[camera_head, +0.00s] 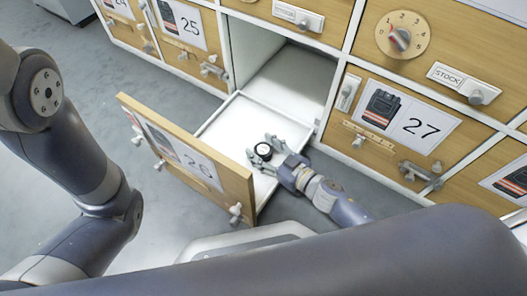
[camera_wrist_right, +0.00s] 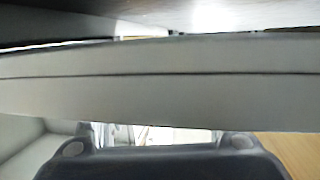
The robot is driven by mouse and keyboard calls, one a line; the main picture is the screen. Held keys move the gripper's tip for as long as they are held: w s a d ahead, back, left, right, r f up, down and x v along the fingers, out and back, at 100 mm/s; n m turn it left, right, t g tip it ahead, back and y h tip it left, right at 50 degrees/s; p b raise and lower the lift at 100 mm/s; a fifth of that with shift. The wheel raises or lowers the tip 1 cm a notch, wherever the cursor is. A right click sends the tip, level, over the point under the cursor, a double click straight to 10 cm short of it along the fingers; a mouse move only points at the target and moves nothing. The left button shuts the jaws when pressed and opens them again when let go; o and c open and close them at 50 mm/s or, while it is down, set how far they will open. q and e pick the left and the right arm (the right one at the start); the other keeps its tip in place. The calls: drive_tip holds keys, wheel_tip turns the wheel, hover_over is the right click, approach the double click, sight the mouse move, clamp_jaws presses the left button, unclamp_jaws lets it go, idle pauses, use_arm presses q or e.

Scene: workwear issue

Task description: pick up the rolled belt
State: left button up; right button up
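The rolled belt (camera_head: 263,151), a small dark coil with a pale top, is in the open drawer 26 (camera_head: 222,136) in the head view. My right gripper (camera_head: 261,147) reaches over the drawer from the right. Its fingers are spread, one on each side of the belt; I cannot tell whether they touch it. In the wrist view, a pale band crosses the picture above the dark gripper body, and neither fingertips nor belt can be made out. My left gripper is not in view; only links of my left arm show.
The drawer's wooden front (camera_head: 190,160) stands out over the grey floor (camera_head: 75,75). Closed drawer 27 (camera_head: 397,130) is to the right, with knobs and latches sticking out. Closed drawer 25 (camera_head: 181,27) is at the upper left. Floor at the left is free.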

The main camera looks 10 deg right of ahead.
drive_tip(key=shift+c, duration=1.3)
